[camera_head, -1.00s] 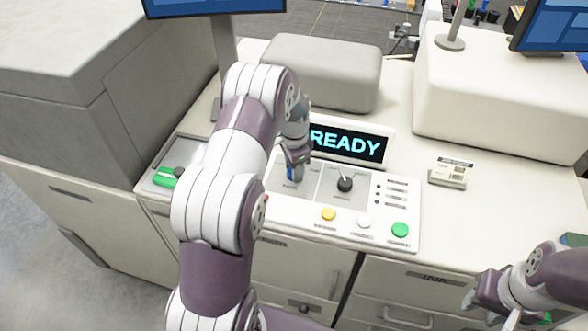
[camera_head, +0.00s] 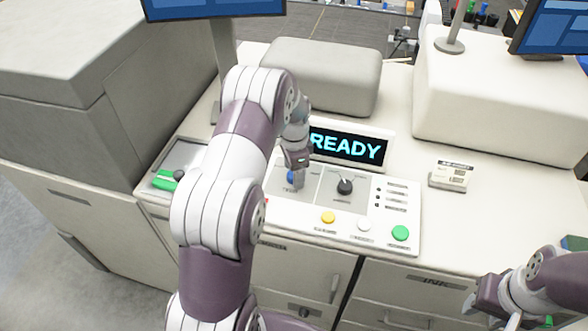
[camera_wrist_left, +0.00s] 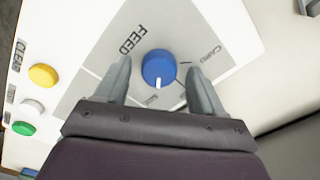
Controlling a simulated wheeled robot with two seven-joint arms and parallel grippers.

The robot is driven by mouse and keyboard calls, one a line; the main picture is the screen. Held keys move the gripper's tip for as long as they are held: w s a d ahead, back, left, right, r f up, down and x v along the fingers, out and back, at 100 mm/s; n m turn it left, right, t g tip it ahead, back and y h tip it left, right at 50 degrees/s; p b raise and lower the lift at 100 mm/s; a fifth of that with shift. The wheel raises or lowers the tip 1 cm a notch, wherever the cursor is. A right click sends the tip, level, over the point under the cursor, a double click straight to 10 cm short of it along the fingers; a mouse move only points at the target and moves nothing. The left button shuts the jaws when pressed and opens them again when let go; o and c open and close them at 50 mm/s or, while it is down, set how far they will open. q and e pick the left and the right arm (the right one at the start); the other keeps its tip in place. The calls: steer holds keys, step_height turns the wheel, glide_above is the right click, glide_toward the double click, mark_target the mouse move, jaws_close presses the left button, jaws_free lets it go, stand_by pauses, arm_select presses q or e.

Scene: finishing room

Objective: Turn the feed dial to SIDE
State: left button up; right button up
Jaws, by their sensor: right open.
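The feed dial is a round blue knob (camera_wrist_left: 159,68) with a white pointer mark, under the FEED label. In the left wrist view the mark points to the picture's bottom, close to a small label that seems to read SIDE. The CARD label lies to the upper right. My left gripper (camera_wrist_left: 158,72) is open, one finger on each side of the knob, with gaps visible. In the head view my left gripper (camera_head: 297,172) is over the panel and partly covers the blue knob (camera_head: 290,177). My right gripper (camera_head: 488,306) is open and empty at the lower right.
Near the feed dial are a black knob (camera_head: 345,187) and yellow (camera_head: 328,217), white (camera_head: 364,223) and green (camera_head: 400,233) buttons. A display (camera_head: 346,146) reading READY stands behind. A green-handled item (camera_head: 165,180) is at the panel's left. The counter to the right is mostly clear.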

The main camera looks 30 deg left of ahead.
arm_select(q)
steer(key=shift+r+b, duration=0.3)
steer(key=shift+b, duration=0.05)
step_height(320, 180, up, 6)
steer(key=b, duration=0.2)
steer(key=shift+r+b, duration=0.15)
steer(key=shift+b, duration=0.15)
step_height(320, 180, up, 6)
steer(key=p, duration=0.4)
steer(key=shift+p, duration=0.3)
